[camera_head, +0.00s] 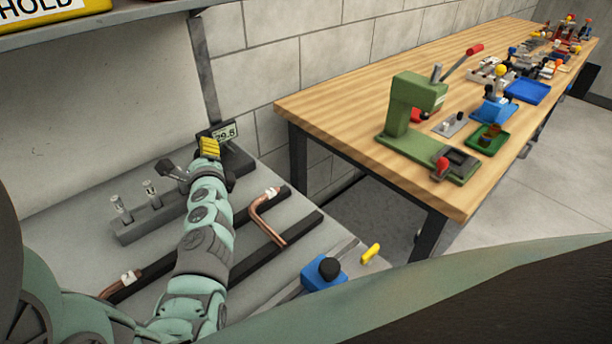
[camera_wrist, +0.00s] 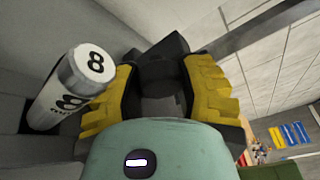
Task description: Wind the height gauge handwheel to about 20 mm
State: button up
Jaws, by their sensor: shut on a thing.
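The height gauge (camera_head: 240,163) is a dark unit at the back of the grey surface, with a small display (camera_head: 225,133) that appears to read 29.5. My gripper (camera_head: 208,149), with yellow finger pads, is at the gauge's front left, just below the display. In the wrist view, my gripper (camera_wrist: 160,92) has its yellow fingers on both sides of a dark part (camera_wrist: 162,72), which looks like the handwheel. It is shut on this part. The handwheel is mostly hidden by the fingers in the head view.
A grey rack (camera_head: 150,222) with upright plugs stands left of my arm; a plug marked 8 (camera_wrist: 88,68) is close to the left finger. A bent copper tube (camera_head: 264,222) lies right of my arm. A blue block (camera_head: 322,279) with a black knob is nearer the front.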

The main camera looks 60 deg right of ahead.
jog(key=o, duration=0.9)
jog(key=shift+r, duration=0.1)
jog(key=shift+r, duration=1.1)
jog(key=r, duration=0.6)
jog(key=shift+s+d, duration=0.15)
jog(key=shift+d, duration=0.1)
jog(key=shift+a+r, duration=0.1)
jog(key=shift+r, duration=0.7)
jog(key=shift+o, duration=0.5)
